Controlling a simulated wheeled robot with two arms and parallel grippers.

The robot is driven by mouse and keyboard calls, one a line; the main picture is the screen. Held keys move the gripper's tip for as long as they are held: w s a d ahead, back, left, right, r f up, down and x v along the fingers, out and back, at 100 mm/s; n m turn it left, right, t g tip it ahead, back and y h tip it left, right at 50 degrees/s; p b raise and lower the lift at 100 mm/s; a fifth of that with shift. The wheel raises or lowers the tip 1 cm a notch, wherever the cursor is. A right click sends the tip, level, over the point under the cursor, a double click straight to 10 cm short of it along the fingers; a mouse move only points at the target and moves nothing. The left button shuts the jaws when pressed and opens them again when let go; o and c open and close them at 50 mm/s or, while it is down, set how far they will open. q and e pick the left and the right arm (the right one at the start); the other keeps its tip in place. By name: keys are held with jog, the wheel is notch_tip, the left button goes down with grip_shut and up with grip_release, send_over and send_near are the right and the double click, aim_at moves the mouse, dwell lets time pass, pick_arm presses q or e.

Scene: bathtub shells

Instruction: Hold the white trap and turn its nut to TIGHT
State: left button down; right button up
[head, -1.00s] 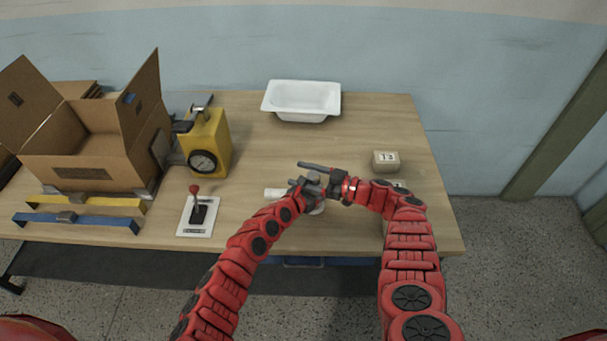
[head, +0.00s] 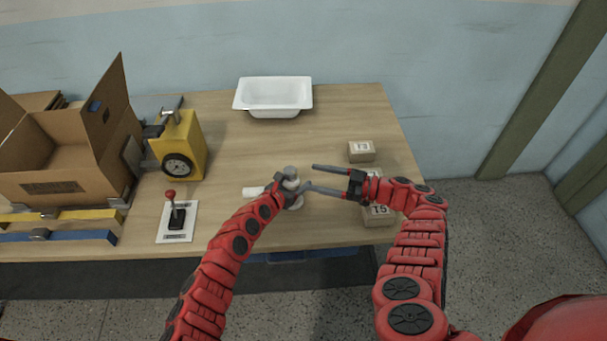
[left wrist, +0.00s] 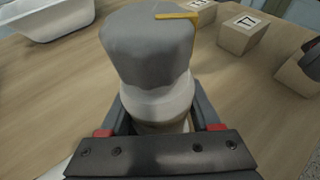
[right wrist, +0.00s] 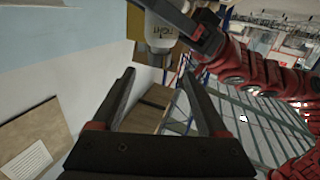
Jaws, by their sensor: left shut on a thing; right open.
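The white trap (head: 255,191) stands near the front of the table with its grey nut (head: 291,172) on top. My left gripper (head: 288,190) is shut on the trap's white body just below the nut. In the left wrist view the nut (left wrist: 148,50) is large and bears a yellow mark (left wrist: 177,15), with the white body (left wrist: 160,105) between the fingers. My right gripper (head: 309,178) is open and empty, just right of the trap.
Small numbered boxes (head: 361,151) stand to the right, one close by my right arm (head: 378,221). A white bathtub shell (head: 272,95) lies at the back. A yellow gauge device (head: 180,145), a red-knobbed lever (head: 171,193) and an open carton (head: 50,187) are on the left.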

aim_at(285, 169)
jog(key=shift+s+d, duration=0.1)
jog(key=shift+d, duration=0.15)
jog(key=w+a+m+t+h, duration=0.1)
jog(key=a+t, duration=0.1)
jog(key=a, duration=0.1)
jog(key=w+a+m+t+h, duration=0.1)
jog(key=w+a+m+t, duration=0.1)
jog(key=a, duration=0.2)
jog(key=w+a+m+t+h, duration=0.1)
jog(key=w+a+t, duration=0.1)
jog(key=a, duration=0.1)
jog(key=shift+w+a+m+h, duration=0.1)
jog(key=shift+a+m+h, duration=0.2)
jog(key=shift+a, duration=0.1)
dwell(0.8)
